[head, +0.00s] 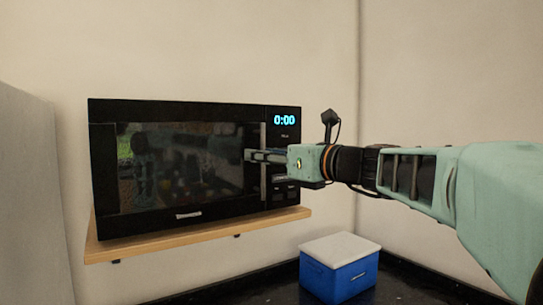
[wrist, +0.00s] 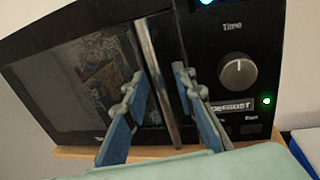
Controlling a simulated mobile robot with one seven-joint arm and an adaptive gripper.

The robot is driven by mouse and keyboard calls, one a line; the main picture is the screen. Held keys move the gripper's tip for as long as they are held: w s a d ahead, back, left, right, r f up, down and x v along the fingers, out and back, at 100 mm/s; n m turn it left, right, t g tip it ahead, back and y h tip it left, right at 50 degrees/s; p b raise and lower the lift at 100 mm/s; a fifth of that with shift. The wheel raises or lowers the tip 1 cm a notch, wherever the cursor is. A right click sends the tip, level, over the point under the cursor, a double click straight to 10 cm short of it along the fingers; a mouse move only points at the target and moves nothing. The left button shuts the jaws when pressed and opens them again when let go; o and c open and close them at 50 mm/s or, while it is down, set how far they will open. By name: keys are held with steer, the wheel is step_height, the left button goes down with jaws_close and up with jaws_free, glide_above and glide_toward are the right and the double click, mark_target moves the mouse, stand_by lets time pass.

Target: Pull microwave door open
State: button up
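The black microwave (head: 190,112) stands on a wooden shelf, and its dark glass door (head: 180,165) looks closed. A vertical silver handle (head: 263,185) runs along the door's right edge; it also shows as a metal bar in the wrist view (wrist: 157,85). My gripper (head: 250,156) is at the handle, at about its mid-height. In the wrist view my gripper (wrist: 158,72) has its two blue-grey fingers apart, one on each side of the bar, with gaps visible. Whether the fingertips touch the door is unclear. The gripper hides part of the handle in the head view.
The control panel, with a 0:00 display (head: 284,120) and a knob (wrist: 237,74), is right of the handle. The wooden shelf (head: 190,237) carries the microwave. A blue box with a white lid (head: 340,280) sits below on a dark counter. A pale surface stands at far left.

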jaws_close()
steer(key=shift+s+d, duration=0.15)
stand_by(0.4)
